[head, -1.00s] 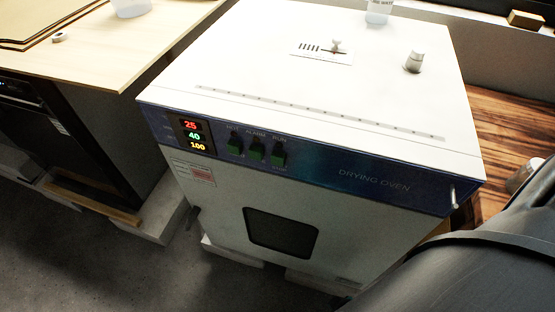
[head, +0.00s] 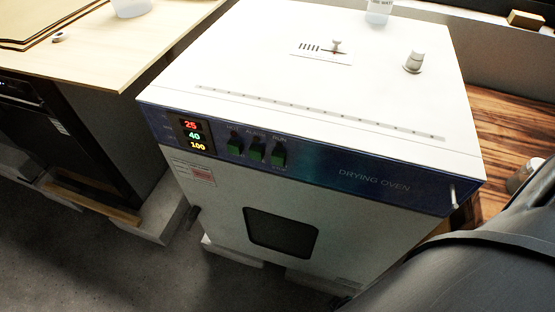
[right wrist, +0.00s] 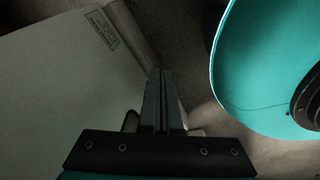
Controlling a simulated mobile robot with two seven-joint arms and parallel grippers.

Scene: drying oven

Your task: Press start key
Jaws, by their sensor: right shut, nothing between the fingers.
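The white drying oven (head: 330,95) stands in the middle of the head view. Its blue front panel (head: 320,173) carries a display (head: 194,135) reading 25, 40 and 100. My left gripper is not in view.
A dark window (head: 281,233) is in the oven's front. A knob (head: 414,62) and a small slider (head: 336,47) are on its top. A wooden table (head: 110,45) stands at left, a wood-grain surface (head: 500,115) at right. A teal surface (right wrist: 265,60) fills the wrist view's right.

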